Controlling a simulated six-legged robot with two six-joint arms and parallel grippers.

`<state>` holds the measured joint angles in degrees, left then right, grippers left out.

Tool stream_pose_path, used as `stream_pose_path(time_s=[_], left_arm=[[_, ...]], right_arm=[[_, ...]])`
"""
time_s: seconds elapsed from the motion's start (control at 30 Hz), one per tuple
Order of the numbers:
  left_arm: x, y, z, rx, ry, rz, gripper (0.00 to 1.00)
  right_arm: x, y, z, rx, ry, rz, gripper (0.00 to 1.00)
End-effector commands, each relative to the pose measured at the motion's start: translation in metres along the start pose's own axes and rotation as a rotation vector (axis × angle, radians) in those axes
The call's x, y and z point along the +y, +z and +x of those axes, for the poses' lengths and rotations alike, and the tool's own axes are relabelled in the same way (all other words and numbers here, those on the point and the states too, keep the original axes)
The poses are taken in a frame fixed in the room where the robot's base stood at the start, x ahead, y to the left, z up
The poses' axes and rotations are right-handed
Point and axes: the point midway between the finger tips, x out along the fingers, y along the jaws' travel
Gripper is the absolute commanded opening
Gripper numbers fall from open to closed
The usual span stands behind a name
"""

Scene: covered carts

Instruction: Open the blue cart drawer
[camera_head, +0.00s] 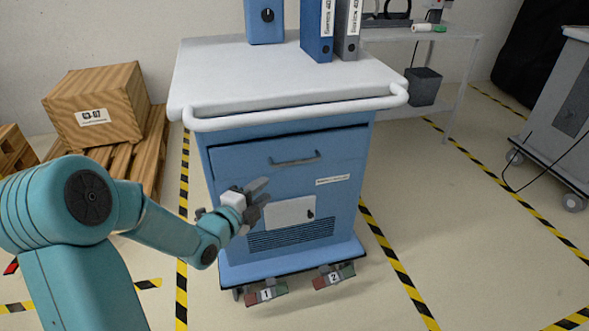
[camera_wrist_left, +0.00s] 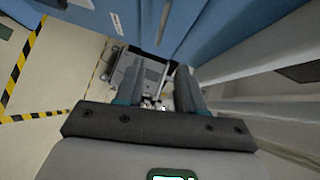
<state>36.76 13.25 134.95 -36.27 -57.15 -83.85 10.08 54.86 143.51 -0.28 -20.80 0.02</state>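The blue cart (camera_head: 222,190) with a white top stands in the middle of the head view. Its blue drawer front (camera_head: 235,158) has a grey bar handle (camera_head: 295,160) and a dark gap along its upper edge. I cannot tell whether the drawer is slightly out. My left gripper (camera_head: 264,191) is in front of the cart, below and left of the handle, apart from it. In the left wrist view its two fingers (camera_wrist_left: 158,90) are spread with nothing between them, and the cart's blue face (camera_wrist_left: 215,28) runs along the top. My right gripper is not in view.
Blue and grey binders (camera_head: 318,35) and a blue box (camera_head: 264,22) stand on the cart top. Wheel chocks (camera_head: 266,292) sit at its base. A wooden crate (camera_head: 98,105) is at left, a grey cart (camera_head: 560,100) at right.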

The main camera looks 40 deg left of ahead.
Motion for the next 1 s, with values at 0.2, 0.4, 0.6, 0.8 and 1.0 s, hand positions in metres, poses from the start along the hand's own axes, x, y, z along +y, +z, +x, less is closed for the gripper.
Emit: stream_pose_path(time_s=[0.2,0.4,0.6,0.8,1.0], left_arm=[[0.000,-0.002,0.051,0.006,-0.001,0.000,0.38],[0.000,-0.003,0.101,0.008,0.000,0.001,0.38],[0.000,-0.003,0.138,0.007,0.000,0.001,0.38],[-0.001,-0.002,0.153,0.006,0.000,0.000,0.38],[-0.001,-0.002,0.155,0.006,0.001,0.000,0.38]], right_arm=[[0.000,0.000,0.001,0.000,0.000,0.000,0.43],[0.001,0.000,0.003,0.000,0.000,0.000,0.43],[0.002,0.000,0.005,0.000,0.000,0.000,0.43],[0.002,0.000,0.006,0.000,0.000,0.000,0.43],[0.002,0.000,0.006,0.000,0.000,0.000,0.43]])
